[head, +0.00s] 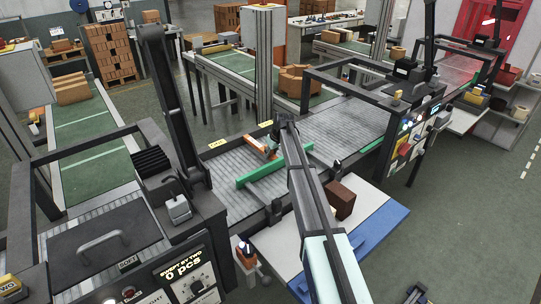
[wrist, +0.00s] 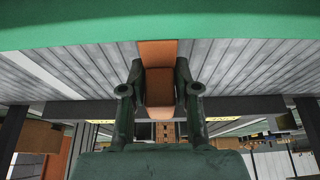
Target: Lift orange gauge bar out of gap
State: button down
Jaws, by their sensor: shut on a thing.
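The orange gauge bar (head: 256,144) shows in the head view at the roller conveyor, behind the long green bar (head: 262,173) and partly hidden by my arm. In the wrist view the orange gauge bar (wrist: 158,88) sits between the two dark fingers of my gripper (wrist: 158,75), which is shut on it. There its upper end reaches the edge of the green bar (wrist: 160,22). In the head view my gripper (head: 272,147) is small and partly covered. I cannot tell whether the bar is clear of the gap.
The roller conveyor (head: 345,123) runs on to the right, under a dark frame with a control panel (head: 410,135). A brown brick (head: 340,199) stands on the white table with a blue edge (head: 378,235). A dark machine (head: 105,240) fills the near left.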

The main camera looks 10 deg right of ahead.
jog(key=shift+r+p, duration=0.6)
jog(key=shift+r, duration=1.85)
